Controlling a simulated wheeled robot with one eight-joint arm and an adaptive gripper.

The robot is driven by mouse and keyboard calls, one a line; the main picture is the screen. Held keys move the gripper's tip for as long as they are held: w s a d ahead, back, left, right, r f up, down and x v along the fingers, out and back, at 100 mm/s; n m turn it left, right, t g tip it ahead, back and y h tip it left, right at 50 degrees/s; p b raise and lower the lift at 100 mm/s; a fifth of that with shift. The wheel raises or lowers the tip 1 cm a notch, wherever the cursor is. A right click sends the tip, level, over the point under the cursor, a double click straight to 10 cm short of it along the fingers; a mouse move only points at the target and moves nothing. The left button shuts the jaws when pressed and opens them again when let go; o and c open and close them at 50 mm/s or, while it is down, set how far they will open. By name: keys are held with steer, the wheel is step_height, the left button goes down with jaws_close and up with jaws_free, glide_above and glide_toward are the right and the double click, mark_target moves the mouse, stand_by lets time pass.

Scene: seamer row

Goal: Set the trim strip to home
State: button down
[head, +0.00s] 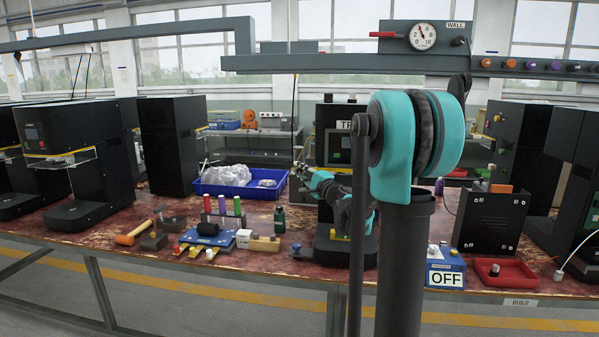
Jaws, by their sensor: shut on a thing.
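A black machine (337,112) stands behind my arm in the middle of the head view. Its white label (343,125) begins with "TR"; the rest is hidden by my arm. The trim strip cannot be made out clearly. My gripper (310,174) is small and partly hidden in front of this machine, at the end of my teal and dark arm. It is shut on a small part at the machine's front, which seems to be the trim strip. The strip's setting and any home mark cannot be read.
A blue tray (241,190) with clear bags stands left of the machine. An orange-handled hammer (133,234), several colored-handled tools and small blocks lie in front. A blue box marked "OFF" (445,268) and a red tray (505,274) are right. A gauge (422,37) hangs above.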

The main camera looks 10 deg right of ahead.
steer(key=shift+d, duration=0.1)
steer(key=shift+s+d, duration=0.25)
steer(key=shift+d, duration=0.5)
steer(key=shift+s+d, duration=0.25)
steer(key=shift+d, duration=0.45)
steer(key=c, duration=1.4)
jaws_free()
steer(key=shift+o, duration=0.2)
steer(key=v, duration=1.2)
steer(key=shift+c, duration=0.2)
